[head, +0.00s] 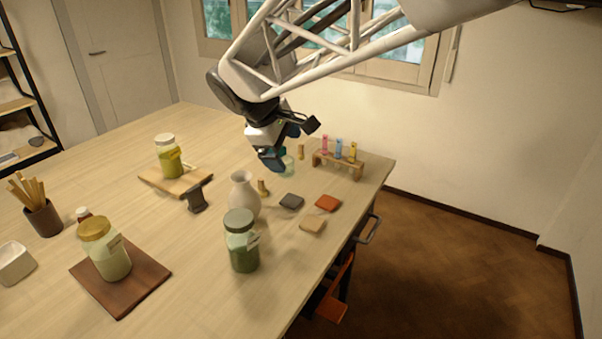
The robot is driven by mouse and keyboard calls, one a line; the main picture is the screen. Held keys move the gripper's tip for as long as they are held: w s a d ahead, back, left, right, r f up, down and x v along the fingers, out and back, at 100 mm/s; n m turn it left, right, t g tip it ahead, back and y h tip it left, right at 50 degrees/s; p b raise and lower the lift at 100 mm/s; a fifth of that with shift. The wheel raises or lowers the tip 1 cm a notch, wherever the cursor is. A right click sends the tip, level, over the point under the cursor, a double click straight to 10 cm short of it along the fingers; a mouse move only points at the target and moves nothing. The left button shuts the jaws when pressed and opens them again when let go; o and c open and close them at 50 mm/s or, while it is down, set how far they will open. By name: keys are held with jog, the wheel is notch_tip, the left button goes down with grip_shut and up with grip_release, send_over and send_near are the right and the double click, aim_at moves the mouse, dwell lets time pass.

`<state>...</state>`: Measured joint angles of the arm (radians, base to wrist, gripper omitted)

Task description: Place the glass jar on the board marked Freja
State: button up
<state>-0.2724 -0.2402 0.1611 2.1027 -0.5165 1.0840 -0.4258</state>
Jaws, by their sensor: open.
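A glass jar with a dark green lid (243,245) stands upright on the bare table, near its right edge, with a small tag on its side. A dark brown board (130,299) at the front left bears a gold-lidded jar (106,252). A lighter wooden board (150,181) farther back bears a white-lidded jar (169,158). I cannot read any name on the boards or tags. My gripper (293,142) is open and empty, above the far right of the table, behind the green-lidded jar and apart from it.
A white vase (243,196) stands just behind the green-lidded jar. A test-tube rack (339,164), a small glass vessel (288,165) and coloured tiles (327,203) lie at the right. A dark stand (196,199) is mid-table. The table's front middle is clear.

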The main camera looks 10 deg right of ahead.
jog(key=s+d+f+m+y, duration=0.1)
jog(key=s+d+f+m, duration=0.1)
jog(key=s, duration=0.6)
jog(key=s+d+f+m+y, duration=0.2)
jog(key=s+m, duration=0.3)
jog(key=s, duration=0.3)
jog(key=s+d+f+m+y, duration=0.1)
jog(key=s+d+f+m, duration=0.1)
jog(key=s, duration=0.6)
jog(key=shift+s+d+f+m+y, duration=0.3)
jog(key=shift+d+m, duration=0.45)
jog(key=shift+m, duration=0.25)
